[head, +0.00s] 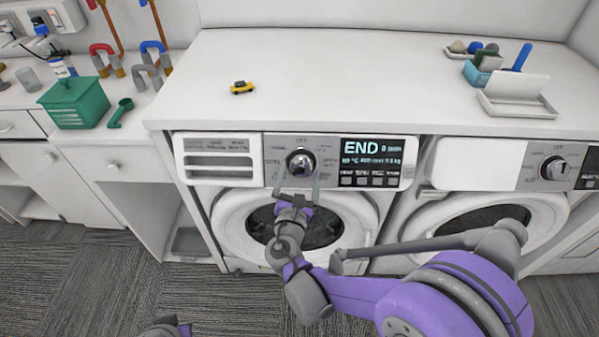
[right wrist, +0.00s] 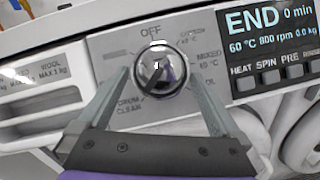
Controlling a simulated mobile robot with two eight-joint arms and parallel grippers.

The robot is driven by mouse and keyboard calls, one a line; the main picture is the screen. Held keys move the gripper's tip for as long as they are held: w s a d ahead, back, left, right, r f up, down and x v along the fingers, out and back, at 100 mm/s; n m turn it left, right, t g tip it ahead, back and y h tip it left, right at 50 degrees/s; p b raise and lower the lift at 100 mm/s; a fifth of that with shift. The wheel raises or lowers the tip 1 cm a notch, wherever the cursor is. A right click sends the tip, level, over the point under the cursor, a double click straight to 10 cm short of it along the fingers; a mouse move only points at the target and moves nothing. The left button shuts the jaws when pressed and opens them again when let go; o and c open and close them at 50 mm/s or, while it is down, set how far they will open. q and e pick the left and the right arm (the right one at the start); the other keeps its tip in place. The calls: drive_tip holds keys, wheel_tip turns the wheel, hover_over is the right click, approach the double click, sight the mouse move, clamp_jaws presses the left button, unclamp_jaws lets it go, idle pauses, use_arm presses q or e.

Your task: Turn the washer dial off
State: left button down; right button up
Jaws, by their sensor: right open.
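The washer dial (head: 300,163) is a round, shiny chrome knob on the left washer's front panel. It also shows in the right wrist view (right wrist: 160,68), with OFF printed above it, MIXED to its right and DRUM CLEAN at lower left. A dark ridge on its face seems to point to the lower left, but reflections make this unsure. My right gripper (head: 299,180) is open, with one finger on each side of the dial's lower part. I cannot tell whether the fingers touch it. Only a small part of my left arm shows at the bottom edge; its fingers are not visible.
The washer display (head: 374,162) reads END, right of the dial. A detergent drawer (head: 218,158) is to the left. A second washer (head: 490,200) stands at the right.

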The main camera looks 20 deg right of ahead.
drive_tip(key=shift+w+d, duration=0.15)
drive_tip(key=shift+w, duration=0.2)
drive_tip(key=c, duration=1.3)
drive_tip(key=shift+o, duration=0.2)
